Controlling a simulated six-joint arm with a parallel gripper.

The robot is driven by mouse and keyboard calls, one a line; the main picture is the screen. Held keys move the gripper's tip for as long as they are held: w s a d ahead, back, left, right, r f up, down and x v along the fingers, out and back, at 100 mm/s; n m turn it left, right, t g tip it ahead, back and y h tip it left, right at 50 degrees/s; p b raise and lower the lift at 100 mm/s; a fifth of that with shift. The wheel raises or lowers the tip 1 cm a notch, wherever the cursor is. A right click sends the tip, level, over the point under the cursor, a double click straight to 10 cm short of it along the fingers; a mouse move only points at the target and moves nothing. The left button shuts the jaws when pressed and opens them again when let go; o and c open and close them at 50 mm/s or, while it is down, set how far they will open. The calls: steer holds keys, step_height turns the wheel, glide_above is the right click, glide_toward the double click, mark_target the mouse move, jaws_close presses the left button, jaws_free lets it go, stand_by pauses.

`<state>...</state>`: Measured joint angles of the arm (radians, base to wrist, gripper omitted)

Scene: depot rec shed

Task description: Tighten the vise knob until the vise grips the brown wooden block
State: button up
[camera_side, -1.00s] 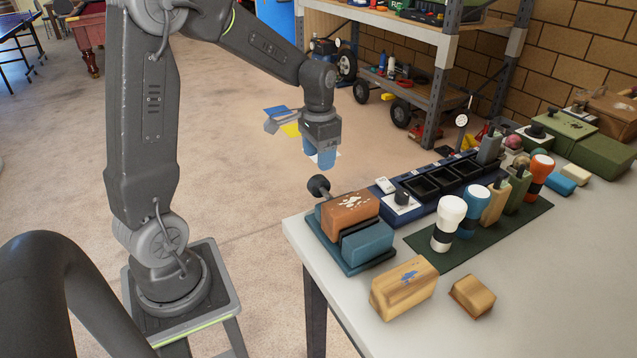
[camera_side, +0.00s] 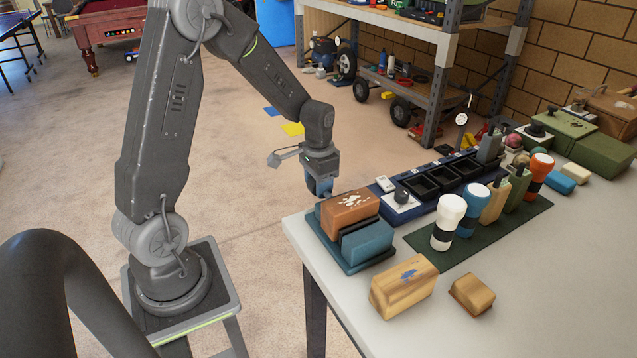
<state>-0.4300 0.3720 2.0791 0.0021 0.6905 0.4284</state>
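The blue vise (camera_side: 366,245) sits at the table's near left corner. The brown wooden block (camera_side: 348,215), with a white splash mark on top, stands between its jaws. I cannot tell whether both jaws touch the block. The vise knob is hidden now behind my gripper. My gripper (camera_side: 320,188), with blue fingers, points down at the knob's place, just beyond the back left of the vise. The fingers overlap in this view, so their gap cannot be judged.
Two pale wooden blocks (camera_side: 404,287) (camera_side: 472,295) lie at the table's front. White, blue and orange-topped stamps (camera_side: 448,222) stand on a green mat (camera_side: 420,240). A dark blue rack (camera_side: 387,209) with black bins runs behind them.

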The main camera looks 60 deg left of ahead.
mark_target(312, 181)
steer(key=c, duration=0.7)
steer(key=shift+t, duration=0.8)
steer(key=o, duration=1)
steer(key=shift+c, duration=0.2)
step_height(312, 181, up, 14)
steer(key=s, duration=0.2)
steer(key=shift+f, duration=0.15)
steer(key=shift+w, duration=0.1)
